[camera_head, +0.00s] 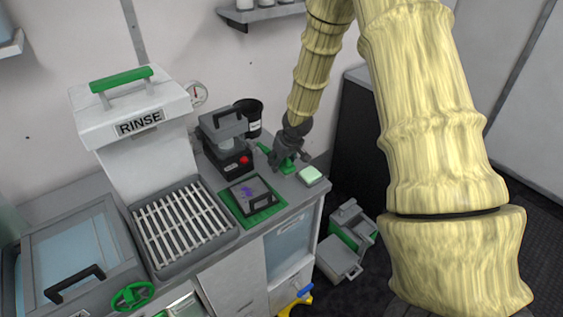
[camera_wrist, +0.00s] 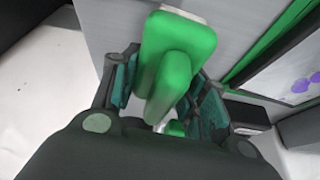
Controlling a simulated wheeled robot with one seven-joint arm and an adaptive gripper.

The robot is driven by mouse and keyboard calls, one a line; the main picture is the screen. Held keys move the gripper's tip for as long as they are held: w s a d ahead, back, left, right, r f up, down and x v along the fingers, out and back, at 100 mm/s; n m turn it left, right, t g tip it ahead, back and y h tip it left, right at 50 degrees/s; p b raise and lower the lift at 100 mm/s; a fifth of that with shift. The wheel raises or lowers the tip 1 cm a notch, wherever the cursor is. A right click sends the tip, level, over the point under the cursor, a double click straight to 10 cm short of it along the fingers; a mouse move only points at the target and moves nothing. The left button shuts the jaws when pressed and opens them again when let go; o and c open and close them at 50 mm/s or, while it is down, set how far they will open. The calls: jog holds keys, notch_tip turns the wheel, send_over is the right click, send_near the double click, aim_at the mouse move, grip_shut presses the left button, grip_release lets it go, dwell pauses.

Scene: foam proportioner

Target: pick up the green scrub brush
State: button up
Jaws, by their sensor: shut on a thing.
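The green scrub brush (camera_wrist: 178,60) sits between the fingers of my gripper (camera_wrist: 165,92) in the wrist view. Its green block and raised grip show, with a pale edge at the top. My gripper is shut on it, with a finger on each side. In the head view my gripper (camera_head: 288,155) is low over the counter's back right corner. Green parts of the brush (camera_head: 287,167) show under and beside the fingers there. Whether the brush touches the counter is hard to tell.
A pale green sponge-like block (camera_head: 310,175) lies just right of my gripper. A black-handled plate on a green mat (camera_head: 268,213) lies in front. A grey device with a red button (camera_head: 232,160) and a black cup (camera_head: 250,115) stand left. The rinse unit (camera_head: 140,125) is farther left.

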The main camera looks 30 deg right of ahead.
jog(key=shift+s+r, duration=0.45)
jog(key=s+r+b, duration=0.2)
jog(key=s+r, duration=0.5)
jog(key=s, duration=0.6)
jog(key=shift+b, duration=0.35)
jog(key=shift+a, duration=0.1)
jog(key=o, duration=0.4)
jog(key=shift+c, duration=1.4)
jog(key=w+d+r+p, duration=0.1)
jog(key=w+d+p, duration=0.5)
jog(key=p, duration=0.4)
jog(key=shift+a+f+b, duration=0.2)
jog(key=shift+f+b, duration=2.65)
